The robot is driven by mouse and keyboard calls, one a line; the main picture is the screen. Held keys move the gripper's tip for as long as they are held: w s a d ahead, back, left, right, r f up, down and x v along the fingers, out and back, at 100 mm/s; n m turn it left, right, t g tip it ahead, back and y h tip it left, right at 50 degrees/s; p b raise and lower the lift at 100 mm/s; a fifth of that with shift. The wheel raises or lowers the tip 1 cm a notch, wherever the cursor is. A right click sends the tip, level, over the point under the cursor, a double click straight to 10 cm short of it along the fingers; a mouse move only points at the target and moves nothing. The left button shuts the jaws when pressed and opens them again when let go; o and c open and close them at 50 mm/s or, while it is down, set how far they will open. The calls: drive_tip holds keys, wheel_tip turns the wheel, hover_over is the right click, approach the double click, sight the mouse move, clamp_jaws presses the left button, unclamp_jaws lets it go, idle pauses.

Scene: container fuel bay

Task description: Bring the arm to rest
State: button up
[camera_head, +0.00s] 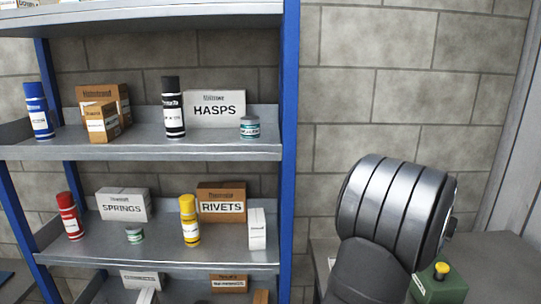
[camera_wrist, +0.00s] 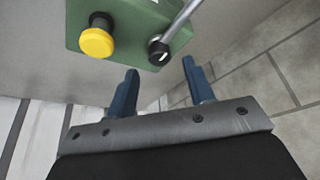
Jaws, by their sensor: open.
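My gripper (camera_wrist: 158,82) shows in the wrist view, with its two blue fingers spread apart and nothing between them. A green box (camera_wrist: 125,25) with a yellow button (camera_wrist: 97,38) and a black knob (camera_wrist: 158,50) with a metal lever lies just beyond the fingertips; I see no contact. In the head view my arm rises at the lower right and hides part of the green box (camera_head: 445,290). My gripper is not visible in the head view.
A blue-framed shelf (camera_head: 290,130) at left holds boxes, cans and bottles, including the HASPS box (camera_head: 215,109), SPRINGS box (camera_head: 123,205) and RIVETS box (camera_head: 221,203). A grey surface (camera_head: 500,260) lies at lower right. A block wall stands behind.

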drive_tip(key=shift+x, duration=1.7)
